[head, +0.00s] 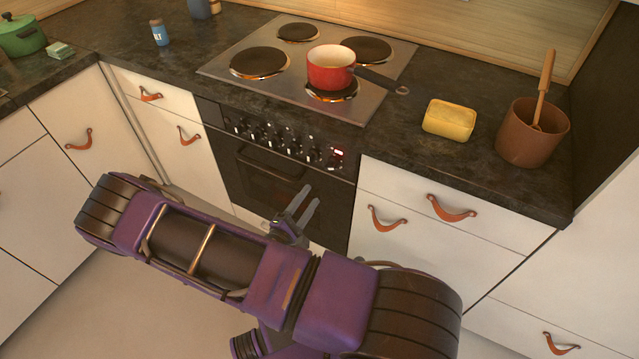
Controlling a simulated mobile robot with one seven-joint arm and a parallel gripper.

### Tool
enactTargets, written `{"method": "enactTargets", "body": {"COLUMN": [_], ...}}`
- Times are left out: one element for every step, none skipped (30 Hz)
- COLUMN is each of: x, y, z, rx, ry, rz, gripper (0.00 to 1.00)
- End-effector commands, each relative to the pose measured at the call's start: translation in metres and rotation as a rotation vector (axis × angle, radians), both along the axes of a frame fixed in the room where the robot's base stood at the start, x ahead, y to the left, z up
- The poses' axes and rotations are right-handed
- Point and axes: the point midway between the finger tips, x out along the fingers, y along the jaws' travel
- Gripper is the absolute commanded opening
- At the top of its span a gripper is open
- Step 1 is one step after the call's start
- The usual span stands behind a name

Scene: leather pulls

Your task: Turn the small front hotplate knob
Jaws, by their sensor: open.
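A row of small dark knobs (274,138) with light marks runs along the black front panel of the oven (262,185). I cannot tell which knob belongs to the small front hotplate, nor how each is turned. The small front hotplate (335,97) is at the front right of the steel hob (225,72), partly hidden under a red saucepan (330,70). My gripper (309,192) is open and empty, its two grey fingers pointing up and right. In the picture it lies below the right end of the knob row, in front of the oven door, apart from the knobs.
The saucepan's dark handle (378,79) points right over the hob. A yellow block-shaped container (449,120) and a brown pot (531,145) with a wooden utensil stand on the right counter. White drawers with leather pulls (451,209) flank the oven.

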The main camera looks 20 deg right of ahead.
Motion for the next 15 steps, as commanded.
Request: {"method": "enactTargets", "body": {"x": [-0.007, -0.011, -0.016, -0.020, -0.023, -0.027, -0.029, -0.032, -0.035, -0.036, -0.037, -0.039, -0.040, -0.040, -0.041], "y": [0.010, 0.016, 0.022, 0.027, 0.031, 0.035, 0.039, 0.042, 0.045, 0.047, 0.049, 0.050, 0.051, 0.052, 0.052], "z": [0.000, -0.001, 0.000, 0.000, 0.000, 0.000, 0.000, 0.000, 0.000, 0.000, 0.000, 0.000, 0.000, 0.000, 0.000], "rx": [0.002, 0.002, 0.002, 0.002, 0.002, 0.001, 0.000, 0.000, 0.000, 0.000, 0.000, 0.001, 0.000, 0.000, 0.000], "ry": [0.000, 0.000, -0.001, 0.000, 0.000, 0.001, 0.000, 0.000, 0.000, 0.000, 0.000, -0.001, -0.001, -0.001, -0.001], "rz": [0.003, 0.005, 0.003, 0.004, 0.003, 0.002, 0.002, 0.001, 0.002, 0.001, 0.001, 0.000, -0.001, -0.001, -0.001], "gripper": [0.46, 0.46, 0.46, 0.46, 0.46, 0.46, 0.46, 0.46, 0.46, 0.46, 0.46, 0.46, 0.46, 0.46, 0.46]}}
